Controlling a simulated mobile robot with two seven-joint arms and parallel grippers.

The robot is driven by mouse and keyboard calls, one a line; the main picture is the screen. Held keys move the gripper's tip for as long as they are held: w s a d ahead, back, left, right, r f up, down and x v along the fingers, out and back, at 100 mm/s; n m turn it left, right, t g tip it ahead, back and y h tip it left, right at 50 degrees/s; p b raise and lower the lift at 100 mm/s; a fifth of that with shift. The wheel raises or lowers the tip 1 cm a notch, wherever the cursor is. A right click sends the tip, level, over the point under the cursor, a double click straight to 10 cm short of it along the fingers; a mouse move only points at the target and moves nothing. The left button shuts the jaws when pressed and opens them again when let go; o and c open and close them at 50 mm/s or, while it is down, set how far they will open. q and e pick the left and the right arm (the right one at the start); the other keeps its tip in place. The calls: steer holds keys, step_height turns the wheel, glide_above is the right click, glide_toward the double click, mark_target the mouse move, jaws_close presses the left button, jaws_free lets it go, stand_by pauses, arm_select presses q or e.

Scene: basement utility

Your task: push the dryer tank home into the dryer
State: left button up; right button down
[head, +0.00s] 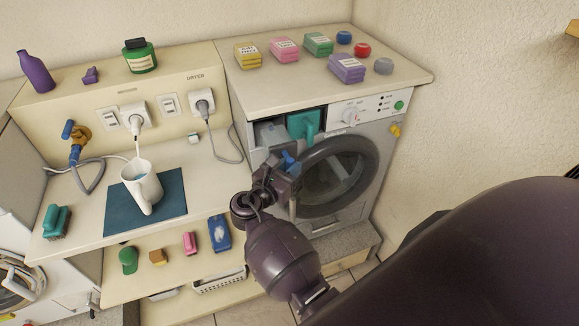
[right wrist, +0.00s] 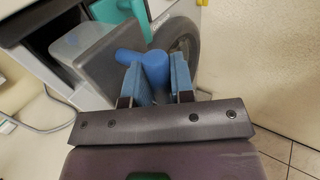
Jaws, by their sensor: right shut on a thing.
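The dryer tank (head: 271,133) is a pale grey box in the upper left slot of the dryer (head: 374,163). In the right wrist view its dark grey front plate (right wrist: 108,66) stands out from the slot, with part of the pale body showing behind it. A blue handle (right wrist: 156,68) sticks out from that plate. My right gripper (right wrist: 154,86) is shut on this handle, a blue pad on each side. In the head view my right gripper (head: 282,176) is in front of the slot and hides part of the tank front. My left gripper is not in view.
A teal part (head: 303,124) sits just right of the tank in the dryer. The round dryer door (head: 340,176) is close to my right gripper. A counter (head: 200,215) with a white jug (head: 143,186) on a dark mat stands at left. Several small boxes lie on top of the dryer.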

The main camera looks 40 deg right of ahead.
mark_target(266, 149)
arm_select(q)
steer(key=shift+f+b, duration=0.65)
steer(key=shift+b, duration=0.1)
arm_select(e)
steer(key=shift+w+d, duration=0.2)
steer(key=shift+w, duration=0.65)
steer(key=shift+w+d, duration=0.2)
steer(key=shift+w, duration=0.65)
steer(key=shift+w+d, duration=0.2)
steer(key=shift+w, duration=0.65)
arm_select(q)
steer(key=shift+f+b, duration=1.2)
arm_select(e)
steer(key=shift+w+d, duration=0.25)
steer(key=shift+w, duration=0.7)
steer(key=shift+w+d, duration=0.2)
steer(key=shift+w, duration=0.75)
steer(key=shift+w+d, duration=0.25)
steer(key=shift+w, duration=0.7)
steer(key=c, duration=0.9)
jaws_free()
